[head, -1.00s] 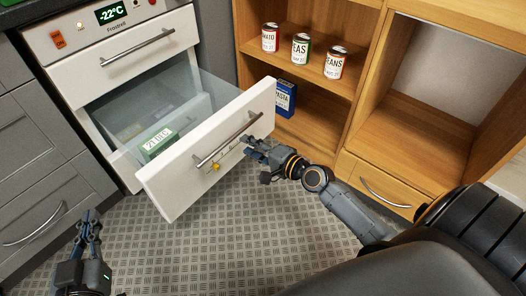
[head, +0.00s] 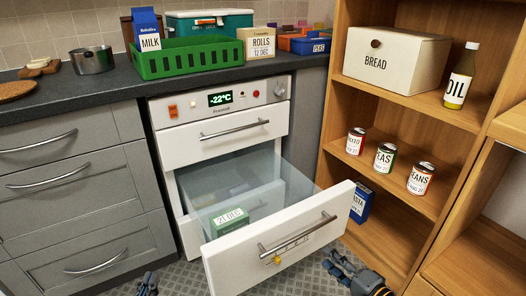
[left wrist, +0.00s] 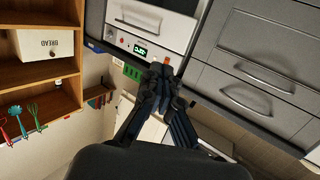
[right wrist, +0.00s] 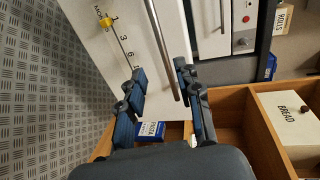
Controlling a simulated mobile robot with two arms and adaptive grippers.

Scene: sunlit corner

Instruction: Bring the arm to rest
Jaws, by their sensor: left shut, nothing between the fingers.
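My left gripper (head: 148,284) shows only at the bottom edge of the head view, apart from the drawer. In the left wrist view its fingers (left wrist: 160,80) are together with nothing between them. My right gripper (head: 338,266) is low in the head view, beside the right end of the open freezer drawer (head: 225,262). In the right wrist view its fingers (right wrist: 160,80) are apart. The drawer's bar handle (right wrist: 166,60) runs into the gap between them in the picture; I cannot tell whether they surround it. Much of both arms is out of the head view.
The drawer juts out and holds a green box (head: 230,222). A wooden shelf (head: 385,190) with several cans and a blue pasta box (head: 361,204) stands close on the right. The counter (head: 60,95) holds a green basket (head: 190,60) and a rolls box (head: 257,43).

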